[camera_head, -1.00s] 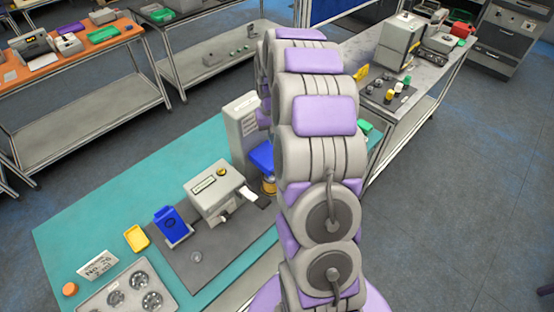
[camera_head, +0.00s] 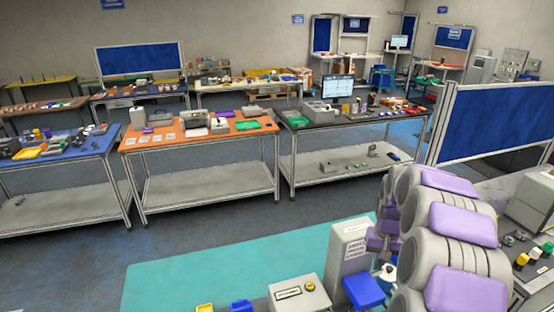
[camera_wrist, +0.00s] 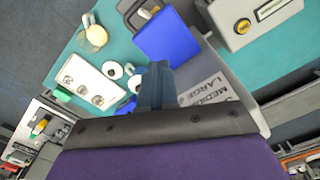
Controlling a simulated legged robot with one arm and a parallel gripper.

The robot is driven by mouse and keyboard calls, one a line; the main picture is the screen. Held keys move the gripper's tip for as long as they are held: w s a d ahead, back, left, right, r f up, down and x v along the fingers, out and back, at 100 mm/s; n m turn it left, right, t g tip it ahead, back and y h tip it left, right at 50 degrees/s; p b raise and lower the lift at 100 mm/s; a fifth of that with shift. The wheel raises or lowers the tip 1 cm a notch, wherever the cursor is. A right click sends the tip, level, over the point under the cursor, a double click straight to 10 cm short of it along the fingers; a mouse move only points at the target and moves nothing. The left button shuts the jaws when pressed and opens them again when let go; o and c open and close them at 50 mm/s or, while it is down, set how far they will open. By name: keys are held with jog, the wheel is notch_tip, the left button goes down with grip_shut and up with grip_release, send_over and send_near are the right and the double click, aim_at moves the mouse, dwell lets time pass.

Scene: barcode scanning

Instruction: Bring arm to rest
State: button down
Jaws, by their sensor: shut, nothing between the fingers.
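My arm, with pale grey links and lilac pads, fills the lower right of the head view and reaches over the teal bench (camera_head: 190,275). My gripper (camera_wrist: 157,72) shows in the wrist view with its dark fingers together and nothing between them. It points over the bench, in front of a blue box (camera_wrist: 168,38) and a grey panel lettered MEDIUM and LARGE (camera_wrist: 205,95). I cannot tell how far above them it is. The fingers cannot be made out in the head view.
A tall labelled box (camera_head: 348,248), a blue bin (camera_head: 363,291) and a white machine (camera_head: 298,297) stand near my arm. A white tray of round parts (camera_wrist: 90,82) lies left in the wrist view. An orange-topped table (camera_head: 200,132) stands beyond open floor.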

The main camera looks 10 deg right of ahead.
jog(key=s+a+n+b, duration=0.3)
jog(key=s+a+b, duration=0.6)
jog(key=s+a, duration=0.75)
jog(key=s+a+f+g+b, duration=0.1)
jog(key=s+a+f+b, duration=0.2)
jog(key=s, duration=0.5)
jog(key=s+a+f+n+b, duration=0.1)
jog(key=s+a+f+b, duration=0.3)
jog(key=s, duration=0.5)
jog(key=shift+a+f+g, duration=0.15)
jog(key=shift+a+g, duration=0.25)
jog(key=shift+a, duration=0.05)
jog(key=shift+d, duration=0.2)
